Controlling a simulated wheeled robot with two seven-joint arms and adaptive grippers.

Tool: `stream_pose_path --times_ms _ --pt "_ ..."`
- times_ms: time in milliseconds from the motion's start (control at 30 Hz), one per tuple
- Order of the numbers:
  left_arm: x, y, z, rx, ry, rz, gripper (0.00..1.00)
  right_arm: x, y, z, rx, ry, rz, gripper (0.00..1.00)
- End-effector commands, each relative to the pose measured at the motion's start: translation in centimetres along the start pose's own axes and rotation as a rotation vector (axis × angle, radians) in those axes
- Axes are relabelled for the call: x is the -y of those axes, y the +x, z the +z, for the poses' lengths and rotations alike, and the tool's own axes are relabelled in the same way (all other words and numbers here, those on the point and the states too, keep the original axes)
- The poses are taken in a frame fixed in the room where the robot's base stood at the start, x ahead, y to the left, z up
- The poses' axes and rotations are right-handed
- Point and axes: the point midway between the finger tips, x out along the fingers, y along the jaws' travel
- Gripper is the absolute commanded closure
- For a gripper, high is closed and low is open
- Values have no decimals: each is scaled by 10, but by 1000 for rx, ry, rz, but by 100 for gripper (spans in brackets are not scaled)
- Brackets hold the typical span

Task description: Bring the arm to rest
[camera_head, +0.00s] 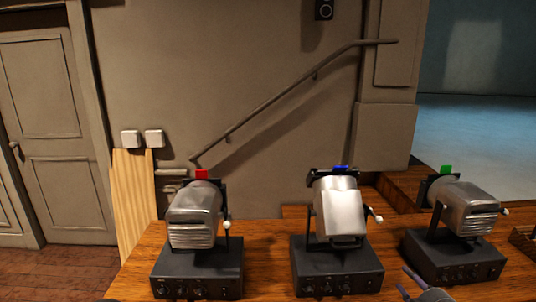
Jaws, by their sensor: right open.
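My right gripper (407,281) shows only in part at the bottom edge, right of centre. Its fingers are apart and nothing shows between them. It is in front of the gap between the middle and right lamp units, and I cannot tell its height above the desk. My left gripper is out of view.
Three silver lamp heads on black knobbed boxes stand on the wooden desk (268,262): one with a red tab (195,215), one with a blue tab (340,210), one with a green tab (468,208). A narrow bare strip lies between the left and middle boxes.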

Motion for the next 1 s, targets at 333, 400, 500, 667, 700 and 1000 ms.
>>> stream_pose_path --times_ms 333,400,500,667,700,1000 --pt "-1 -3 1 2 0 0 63 72 31 25 75 230 -127 53" --pt "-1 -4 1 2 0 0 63 97 38 32 105 301 -168 53" --pt "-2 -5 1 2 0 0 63 143 47 44 169 422 -241 53" --pt "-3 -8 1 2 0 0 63 226 51 61 302 620 -361 53" --pt "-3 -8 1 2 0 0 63 246 50 65 339 667 -389 53" --pt "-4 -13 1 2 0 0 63 398 6 87 683 959 -578 53"
